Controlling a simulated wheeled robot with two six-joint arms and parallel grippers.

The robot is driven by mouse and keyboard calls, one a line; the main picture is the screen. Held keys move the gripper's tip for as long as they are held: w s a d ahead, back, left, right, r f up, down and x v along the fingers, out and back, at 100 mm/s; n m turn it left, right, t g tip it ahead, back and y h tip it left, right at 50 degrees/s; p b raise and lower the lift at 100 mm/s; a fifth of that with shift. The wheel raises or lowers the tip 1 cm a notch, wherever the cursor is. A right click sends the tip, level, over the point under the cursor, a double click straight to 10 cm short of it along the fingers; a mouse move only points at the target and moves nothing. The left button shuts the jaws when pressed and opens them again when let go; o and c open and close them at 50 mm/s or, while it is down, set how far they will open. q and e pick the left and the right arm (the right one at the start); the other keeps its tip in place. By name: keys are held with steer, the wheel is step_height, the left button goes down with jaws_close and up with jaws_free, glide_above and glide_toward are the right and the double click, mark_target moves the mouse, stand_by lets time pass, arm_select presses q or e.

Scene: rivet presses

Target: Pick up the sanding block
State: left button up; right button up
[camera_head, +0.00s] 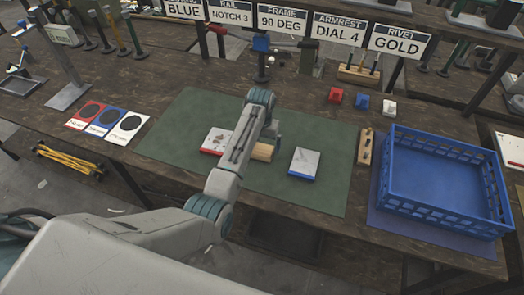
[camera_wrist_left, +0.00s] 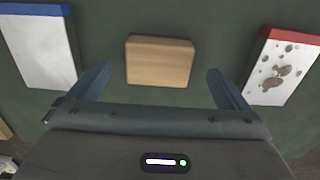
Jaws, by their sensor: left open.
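The sanding block, a plain tan wooden block (camera_head: 263,152), lies on the green mat (camera_head: 190,125), partly hidden by my left arm in the head view. In the left wrist view the block (camera_wrist_left: 160,60) lies flat, beyond and roughly centred between the fingers. My left gripper (camera_wrist_left: 158,76) is open and empty, its two fingers spread wider than the block, with mat showing on both sides. In the head view the fingers are hard to make out behind the arm. My right gripper is in neither view.
A white panel with a blue edge (camera_head: 304,164) and a spotted white panel with a red edge (camera_head: 215,141) flank the block. A blue crate (camera_head: 440,215) and a narrow wooden rack (camera_head: 365,146) stand right. Small red, blue and white blocks (camera_head: 362,101) sit behind.

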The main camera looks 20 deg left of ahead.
mark_target(262, 148)
arm_select(q)
step_height(262, 148, down, 3)
steer(key=shift+w+f+p, duration=0.15)
steer(key=shift+p, duration=0.45)
steer(key=shift+f, duration=0.6)
steer(key=c, duration=1)
steer(key=shift+c, duration=0.2)
steer(key=shift+r, duration=0.1)
steer(key=shift+w+r+b, duration=0.1)
steer(key=shift+r+b, duration=0.2)
steer(key=shift+r, duration=0.15)
step_height(262, 148, up, 2)
steer(key=shift+r+b, duration=0.2)
steer(key=shift+b, duration=0.45)
steer(key=s+a+b, duration=0.1)
steer(key=s+a, duration=0.1)
steer(key=s, duration=0.2)
steer(key=s+a+r+b, duration=0.1)
steer(key=s+a, duration=0.2)
steer(key=s, duration=0.1)
steer(key=s+a, duration=0.3)
steer(key=s, duration=0.1)
steer(key=shift+a+r+b, duration=0.15)
steer(key=shift+r+b, duration=0.05)
steer(key=shift+b, duration=0.2)
steer(key=shift+s+a+r, duration=0.1)
steer(key=shift+s+a, duration=0.25)
steer(key=shift+s, duration=0.3)
